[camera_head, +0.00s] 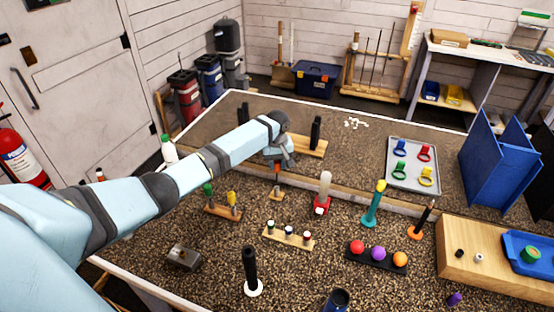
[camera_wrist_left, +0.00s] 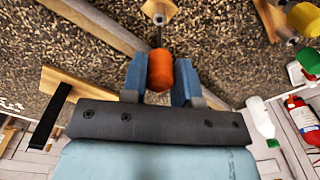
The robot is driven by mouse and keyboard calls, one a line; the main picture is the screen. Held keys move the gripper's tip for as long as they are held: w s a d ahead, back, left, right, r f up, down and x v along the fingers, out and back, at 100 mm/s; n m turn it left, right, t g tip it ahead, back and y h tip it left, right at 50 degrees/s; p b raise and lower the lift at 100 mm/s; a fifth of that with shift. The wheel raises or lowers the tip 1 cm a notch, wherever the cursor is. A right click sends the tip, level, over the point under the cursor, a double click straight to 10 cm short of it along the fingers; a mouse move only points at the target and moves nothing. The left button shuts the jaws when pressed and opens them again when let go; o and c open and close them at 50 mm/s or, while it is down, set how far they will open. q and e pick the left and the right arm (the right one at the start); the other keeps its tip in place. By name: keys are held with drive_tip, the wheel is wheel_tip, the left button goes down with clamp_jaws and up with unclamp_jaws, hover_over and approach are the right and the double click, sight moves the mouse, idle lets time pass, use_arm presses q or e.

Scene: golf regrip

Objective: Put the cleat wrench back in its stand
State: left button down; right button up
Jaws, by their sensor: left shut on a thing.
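The cleat wrench has an orange handle and a thin dark shaft. In the left wrist view the orange handle (camera_wrist_left: 160,70) sits between the two blue fingers of my left gripper (camera_wrist_left: 161,82), which is shut on it. The small wooden stand (camera_wrist_left: 155,11) lies beyond the shaft's end in that view. In the head view my left gripper (camera_head: 278,162) hangs over the small wooden stand (camera_head: 275,196), and a bit of the orange handle (camera_head: 277,168) shows below the fingers. I cannot tell whether the shaft touches the stand. My right gripper is out of view.
A wooden rack with green and yellow handles (camera_head: 222,210) stands close at the left. A red-based tool with a pale handle (camera_head: 322,195) stands at the right. A raised wooden strip (camera_head: 345,190) crosses the bench behind. A small wooden block with pegs (camera_head: 288,238) is in front.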

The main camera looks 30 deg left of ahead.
sight(277, 172)
use_arm(q)
drive_tip(key=shift+f, duration=0.35)
idle(0.5)
drive_tip(key=shift+p, duration=0.5)
idle(0.6)
drive_tip(key=shift+f+b, duration=0.6)
drive_tip(key=shift+f, duration=1.65)
drive_tip(key=c, duration=0.8)
unclamp_jaws()
